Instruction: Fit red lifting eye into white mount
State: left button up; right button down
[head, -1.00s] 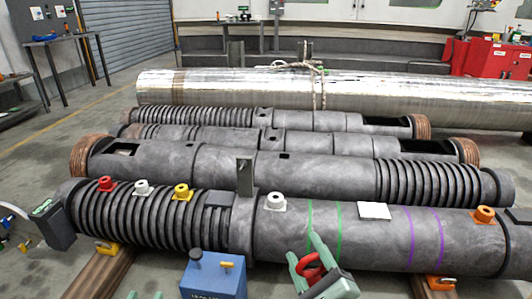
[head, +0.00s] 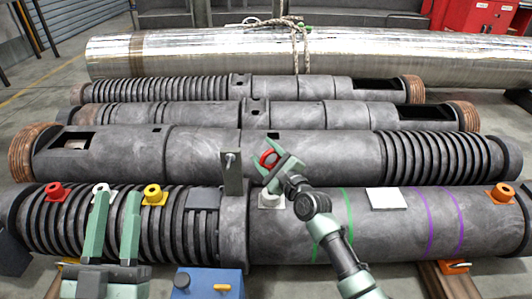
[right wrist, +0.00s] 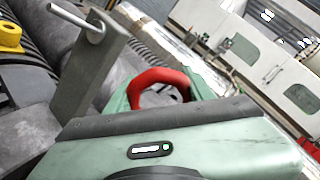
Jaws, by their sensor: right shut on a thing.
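The red lifting eye (head: 268,159) is held in my right gripper (head: 277,168), which is shut on it just above the front barrel. In the right wrist view the red ring (right wrist: 160,82) shows between the green fingers. A white mount (head: 271,200) sits on the front barrel right below the gripper and is partly hidden by it. Another white mount (head: 101,189) sits at the left, partly behind my left gripper (head: 118,195). My left gripper is open and empty, its two fingers apart over the ribbed part.
An upright grey plate (head: 232,173) with a pin stands just left of the red eye. The front barrel also bears a red mount (head: 55,192), a yellow mount (head: 154,194), an orange mount (head: 502,192) and a white pad (head: 383,198). A blue box (head: 208,284) stands in front.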

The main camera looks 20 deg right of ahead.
pick_arm(q)
jog(key=shift+s+r+t, duration=0.15)
jog(key=shift+r+t, duration=0.15)
jog(key=shift+r, duration=0.05)
pick_arm(e)
jog(key=shift+w+d+r, duration=0.15)
jog(key=shift+w+d, duration=0.25)
jog(key=shift+w, duration=0.3)
pick_arm(q)
jog(key=shift+f, duration=0.1)
